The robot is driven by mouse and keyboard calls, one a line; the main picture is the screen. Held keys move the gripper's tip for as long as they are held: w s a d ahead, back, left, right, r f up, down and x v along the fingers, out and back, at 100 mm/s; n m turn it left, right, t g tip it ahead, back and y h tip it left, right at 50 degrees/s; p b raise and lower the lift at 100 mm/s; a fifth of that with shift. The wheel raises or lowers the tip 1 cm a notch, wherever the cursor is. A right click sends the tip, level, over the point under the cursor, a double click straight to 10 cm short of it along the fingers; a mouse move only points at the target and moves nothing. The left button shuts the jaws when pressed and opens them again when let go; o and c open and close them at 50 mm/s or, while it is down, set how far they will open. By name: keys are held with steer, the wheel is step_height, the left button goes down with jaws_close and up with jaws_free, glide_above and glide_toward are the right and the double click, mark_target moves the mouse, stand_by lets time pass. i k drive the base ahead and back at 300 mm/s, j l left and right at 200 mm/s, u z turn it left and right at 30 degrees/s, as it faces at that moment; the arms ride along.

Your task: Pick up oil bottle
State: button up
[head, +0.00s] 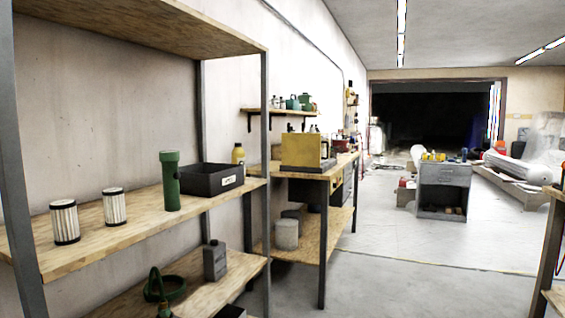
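Two bottle-like things show in the head view, and I cannot tell for certain which is the oil bottle. A dark grey, squared bottle (215,262) with a short neck stands upright on the lower shelf of the near rack. A yellow bottle (238,154) with a dark cap shows behind the black bin, its lower part hidden. My gripper is not in view.
The near rack's upper board (130,222) holds two white ribbed filters (65,222), a green flashlight (170,181) and a black bin (209,181). A coiled green strap (165,288) lies below. A workbench (312,171) stands beyond. Floor (400,260) to the right is open.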

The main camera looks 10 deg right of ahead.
mark_target(238, 154)
steer(key=i+l+z, duration=0.25)
steer(key=i, duration=0.45)
steer(key=i+j+z, duration=0.1)
steer(key=i+z, duration=0.15)
steer(key=i, duration=0.45)
steer(key=i+j+z, duration=0.4)
steer(key=i+j, duration=0.6)
steer(key=i, duration=0.1)
